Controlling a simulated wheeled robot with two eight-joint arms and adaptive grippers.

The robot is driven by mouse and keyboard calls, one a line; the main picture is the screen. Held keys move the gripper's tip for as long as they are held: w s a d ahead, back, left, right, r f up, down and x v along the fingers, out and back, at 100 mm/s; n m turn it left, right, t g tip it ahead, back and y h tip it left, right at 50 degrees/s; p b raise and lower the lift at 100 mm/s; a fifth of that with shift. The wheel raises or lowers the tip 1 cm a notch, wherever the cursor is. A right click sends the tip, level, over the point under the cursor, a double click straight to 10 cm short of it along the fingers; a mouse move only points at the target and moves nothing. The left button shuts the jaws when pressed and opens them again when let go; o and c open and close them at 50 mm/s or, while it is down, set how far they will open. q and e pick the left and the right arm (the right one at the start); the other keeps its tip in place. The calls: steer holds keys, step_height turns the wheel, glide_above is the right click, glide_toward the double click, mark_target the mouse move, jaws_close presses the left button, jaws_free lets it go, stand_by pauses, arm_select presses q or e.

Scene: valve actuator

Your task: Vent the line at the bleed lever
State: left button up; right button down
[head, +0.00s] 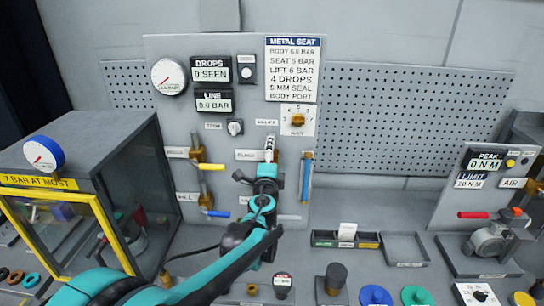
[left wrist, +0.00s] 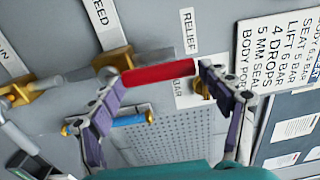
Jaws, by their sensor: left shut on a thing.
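The bleed lever is a red handle (left wrist: 160,73) on a brass valve body (left wrist: 116,60), beside a label whose visible end reads "EED" in the left wrist view. My left gripper (head: 269,155) reaches the upright grey panel (head: 215,135) beside the bleed label (head: 246,155). In the left wrist view its fingers (left wrist: 160,76) are at the two ends of the red handle, shut on it. In the head view the gripper hides the lever. The line display (head: 213,101) appears to read 0.0 BAR, and the drops display (head: 211,70) reads 0 SEEN. My right gripper is not in view.
Other brass valves (head: 206,166) with yellow and blue handles stand left of the gripper. A blue tube (head: 307,176) with brass ends is close on its right. A yellow-framed cabinet (head: 75,190) stands at left. Small trays (head: 405,248) and coloured discs (head: 375,296) lie on the bench.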

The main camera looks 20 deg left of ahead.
arm_select(q)
steer(key=shift+w+r, duration=0.2)
steer(key=shift+w, duration=0.05)
steer(key=o, duration=1.6)
steer(key=shift+w+f, duration=0.1)
steer(key=shift+f, duration=0.15)
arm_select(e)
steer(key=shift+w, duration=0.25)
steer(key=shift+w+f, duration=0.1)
arm_select(q)
steer(key=v, duration=1.2)
